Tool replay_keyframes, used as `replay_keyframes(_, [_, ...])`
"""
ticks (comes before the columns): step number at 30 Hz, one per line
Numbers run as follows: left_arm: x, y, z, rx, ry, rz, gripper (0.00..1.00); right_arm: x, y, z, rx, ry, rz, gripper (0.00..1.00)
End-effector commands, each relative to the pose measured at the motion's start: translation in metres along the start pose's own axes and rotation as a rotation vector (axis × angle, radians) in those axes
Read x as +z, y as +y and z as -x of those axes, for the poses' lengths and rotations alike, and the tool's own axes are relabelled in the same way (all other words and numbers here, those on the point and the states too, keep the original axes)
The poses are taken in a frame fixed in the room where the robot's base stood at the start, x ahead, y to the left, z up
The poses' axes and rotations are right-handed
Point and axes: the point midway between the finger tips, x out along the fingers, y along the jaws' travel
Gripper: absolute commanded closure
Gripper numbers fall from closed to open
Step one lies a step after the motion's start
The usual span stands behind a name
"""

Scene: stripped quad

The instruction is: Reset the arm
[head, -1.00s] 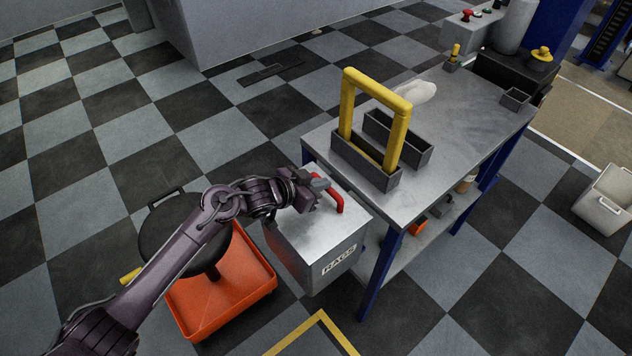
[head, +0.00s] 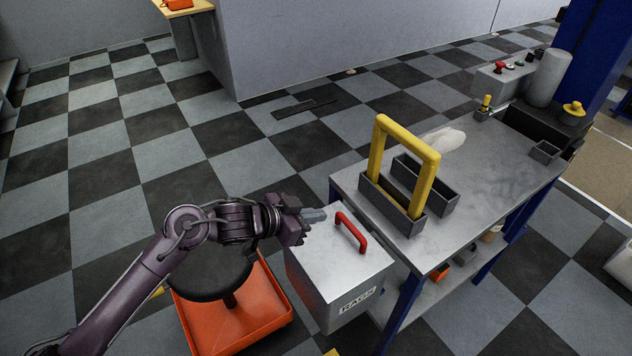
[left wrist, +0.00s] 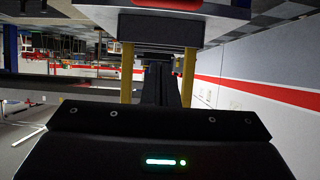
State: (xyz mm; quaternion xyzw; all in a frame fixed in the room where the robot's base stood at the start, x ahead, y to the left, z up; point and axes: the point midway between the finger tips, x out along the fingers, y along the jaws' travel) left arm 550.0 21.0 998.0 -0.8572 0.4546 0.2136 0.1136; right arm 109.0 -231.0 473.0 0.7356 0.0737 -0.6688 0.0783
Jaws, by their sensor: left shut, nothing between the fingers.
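My left arm comes in from the lower left of the head view. Its gripper (head: 314,215) is shut and empty, just left of the red handle (head: 351,231) on the metal box marked RAGS (head: 338,268). The gripper appears apart from the handle. The left wrist view shows a dark body with a green light strip, and the fingers do not show clearly there. My right gripper is not in view.
A metal workbench (head: 480,185) with blue legs stands right of the box. It bears a grey tote with a yellow handle (head: 432,165). A black stool (head: 205,272) and an orange tray (head: 262,310) stand below my arm. Checkered floor is clear at the left.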

Motion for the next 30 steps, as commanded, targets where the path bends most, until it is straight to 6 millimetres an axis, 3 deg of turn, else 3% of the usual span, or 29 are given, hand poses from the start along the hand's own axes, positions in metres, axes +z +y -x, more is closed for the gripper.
replay_keyframes(8, [0.005,0.011,0.003,-0.097,-0.009,0.01,1.0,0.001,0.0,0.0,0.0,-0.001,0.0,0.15])
replay_keyframes(11, [0.017,0.018,0.017,-0.23,-0.053,0.05,1.0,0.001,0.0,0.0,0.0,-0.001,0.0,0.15])
replay_keyframes(18, [0.078,0.026,0.096,-0.499,-0.316,0.261,1.0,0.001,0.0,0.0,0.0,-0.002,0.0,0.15])
replay_keyframes(24, [0.119,0.047,0.15,-0.559,-0.503,0.411,1.0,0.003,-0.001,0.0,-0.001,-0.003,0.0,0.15])
replay_keyframes(30, [0.149,0.072,0.193,-0.568,-0.65,0.535,1.0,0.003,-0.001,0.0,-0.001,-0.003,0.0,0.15])
